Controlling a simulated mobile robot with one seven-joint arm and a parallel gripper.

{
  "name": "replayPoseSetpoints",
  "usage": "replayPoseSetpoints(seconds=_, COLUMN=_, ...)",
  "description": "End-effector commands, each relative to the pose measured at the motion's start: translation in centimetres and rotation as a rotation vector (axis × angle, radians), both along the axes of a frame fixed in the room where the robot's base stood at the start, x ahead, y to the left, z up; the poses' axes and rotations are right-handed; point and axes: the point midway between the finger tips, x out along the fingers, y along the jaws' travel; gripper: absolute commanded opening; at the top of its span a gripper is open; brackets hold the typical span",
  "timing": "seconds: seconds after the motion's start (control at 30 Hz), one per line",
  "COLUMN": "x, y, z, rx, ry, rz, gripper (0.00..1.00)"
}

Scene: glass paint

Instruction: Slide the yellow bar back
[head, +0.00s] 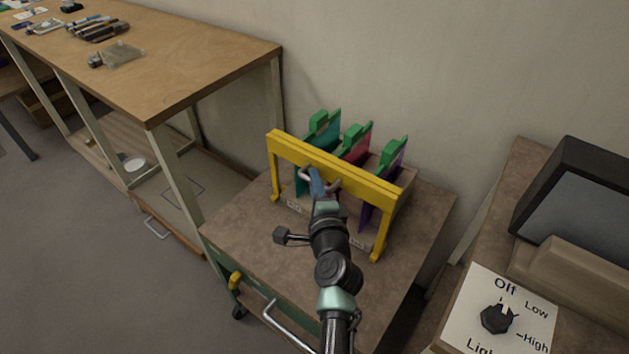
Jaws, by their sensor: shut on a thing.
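The yellow bar (368,180) is a long beam with a leg at each end. It spans the front of a rack on a small brown-topped cart (245,226). My gripper (318,180) reaches up from below and is shut on the bar left of its middle; the fingertips are small and partly hidden by the wrist. Behind the bar stand three upright panels with green tops: a teal one (322,133), a pink one (357,146) and a purple one (393,160). My arm hides part of the rack's front.
A wooden workbench (190,62) with tools stands at the left. At the right are a grey-screened box (585,215) and a dial panel (497,315) marked Off, Low and High. A wall is close behind the cart. Open floor lies at the lower left.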

Motion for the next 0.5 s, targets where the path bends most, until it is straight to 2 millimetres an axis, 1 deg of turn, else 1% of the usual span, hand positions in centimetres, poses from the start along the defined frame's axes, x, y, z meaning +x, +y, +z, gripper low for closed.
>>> replayPoseSetpoints(seconds=0.4, x=-0.02, y=-0.06, z=-0.03, rx=0.000, ry=0.000, rz=-0.001, gripper=0.00)
replayPoseSetpoints(seconds=0.5, x=-0.41, y=0.25, z=0.02, rx=0.000, ry=0.003, rz=0.000, gripper=0.00)
